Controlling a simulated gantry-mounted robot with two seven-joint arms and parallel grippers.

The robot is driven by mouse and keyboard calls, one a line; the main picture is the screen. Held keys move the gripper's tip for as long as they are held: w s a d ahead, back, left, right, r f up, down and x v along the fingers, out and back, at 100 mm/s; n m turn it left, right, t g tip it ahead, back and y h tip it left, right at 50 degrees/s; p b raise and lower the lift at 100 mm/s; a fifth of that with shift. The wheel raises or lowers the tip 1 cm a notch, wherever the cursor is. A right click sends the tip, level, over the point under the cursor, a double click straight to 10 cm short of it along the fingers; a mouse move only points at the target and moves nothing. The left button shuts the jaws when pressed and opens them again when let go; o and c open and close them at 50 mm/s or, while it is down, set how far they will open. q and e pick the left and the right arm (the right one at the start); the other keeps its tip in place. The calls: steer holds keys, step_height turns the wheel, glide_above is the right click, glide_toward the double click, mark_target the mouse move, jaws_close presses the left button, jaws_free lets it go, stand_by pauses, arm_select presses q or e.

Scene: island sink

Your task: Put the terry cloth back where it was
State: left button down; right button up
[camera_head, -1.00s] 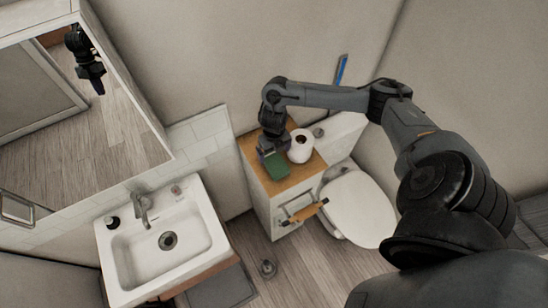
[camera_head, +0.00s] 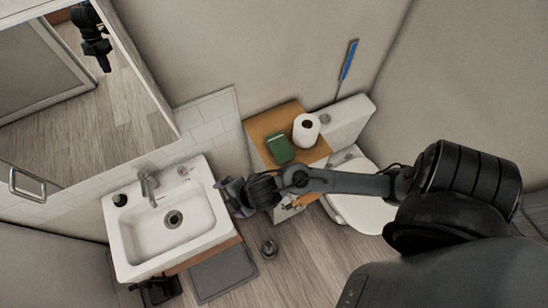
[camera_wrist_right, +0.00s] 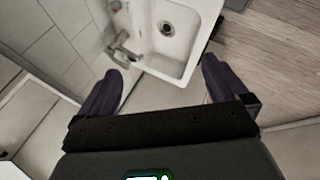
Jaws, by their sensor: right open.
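The terry cloth seems to be the dark green folded block (camera_head: 279,148) lying flat on the wooden cabinet top (camera_head: 262,127), left of a white paper roll. My right gripper (camera_head: 236,197) is apart from it, near the sink's right side. In the right wrist view, my right gripper (camera_wrist_right: 161,72) is open with nothing between its two dark purple fingers; the sink and tap lie beyond.
The white paper roll (camera_head: 306,130) stands on the cabinet. The white sink (camera_head: 140,245) with a tap (camera_head: 148,185) is at the left, below a mirror. The toilet (camera_head: 355,205) is right of the cabinet, partly behind my right arm. A grey mat (camera_head: 222,274) lies on the floor.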

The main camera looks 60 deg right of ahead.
steer(key=s+d+r+m+g, duration=0.1)
steer(key=s+d+m, duration=0.1)
steer(key=s+m, duration=0.4)
steer(key=s+d+r+m+g+h, duration=0.1)
steer(key=s+d+m+g, duration=0.1)
steer(key=s+m, duration=0.4)
steer(key=shift+d+m+h, duration=0.3)
steer(key=shift+d+m, duration=0.3)
steer(key=shift+d, duration=0.05)
steer(key=shift+r, duration=0.1)
step_height(320, 180, up, 6)
steer(key=p, duration=0.5)
steer(key=shift+w+f+p, duration=0.1)
steer(key=shift+f+p, duration=0.15)
steer(key=shift+p, duration=0.1)
